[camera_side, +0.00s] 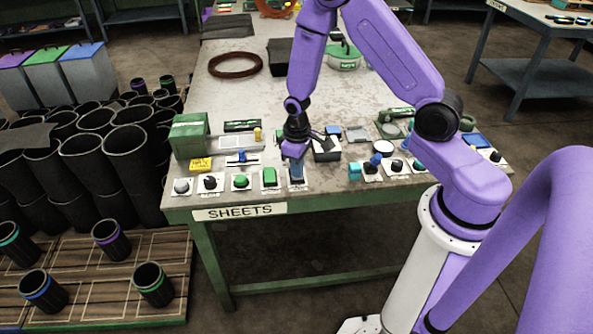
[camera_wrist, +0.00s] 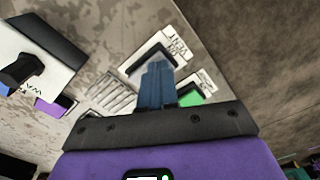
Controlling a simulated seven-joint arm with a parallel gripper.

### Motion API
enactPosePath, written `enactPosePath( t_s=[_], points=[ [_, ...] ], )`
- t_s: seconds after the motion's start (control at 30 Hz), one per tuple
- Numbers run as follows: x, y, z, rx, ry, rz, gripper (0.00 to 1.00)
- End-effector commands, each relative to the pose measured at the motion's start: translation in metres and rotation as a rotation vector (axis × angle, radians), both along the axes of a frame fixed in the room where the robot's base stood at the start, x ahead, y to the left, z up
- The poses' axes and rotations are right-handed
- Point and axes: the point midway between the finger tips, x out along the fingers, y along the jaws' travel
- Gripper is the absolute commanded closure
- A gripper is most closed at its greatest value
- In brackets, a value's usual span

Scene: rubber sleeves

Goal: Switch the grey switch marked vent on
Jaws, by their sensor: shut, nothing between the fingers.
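The vent switch (camera_side: 297,183) is a dark piece on a white plate at the table's front edge in the side view. In the wrist view its plate (camera_wrist: 178,46) carries lettering that reads VENT, and a dark switch frame (camera_wrist: 148,60) shows beside my fingertips. My gripper (camera_side: 297,174) points down at this plate, with its blue fingers shut and empty. In the wrist view the fingers (camera_wrist: 157,72) cover much of the switch. I cannot tell whether they touch it or which way it is set.
A green rocker (camera_side: 269,177), a green button (camera_side: 240,181) and a black knob (camera_side: 210,183) stand in a row to the left. To the right are a teal knob (camera_side: 354,170) and a blue-topped control (camera_side: 375,160). A black-and-white box (camera_side: 327,150) stands close behind my gripper.

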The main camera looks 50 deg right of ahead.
Motion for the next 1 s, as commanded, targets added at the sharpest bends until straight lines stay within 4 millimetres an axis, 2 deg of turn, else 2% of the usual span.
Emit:
enactPosePath(
  t_s=[0.17,1.0],
  points=[
    [0.000,0.000,0.003,0.000,-0.001,0.000,1.00],
    [0.000,0.000,0.060,0.000,-0.001,0.001,1.00]
  ],
)
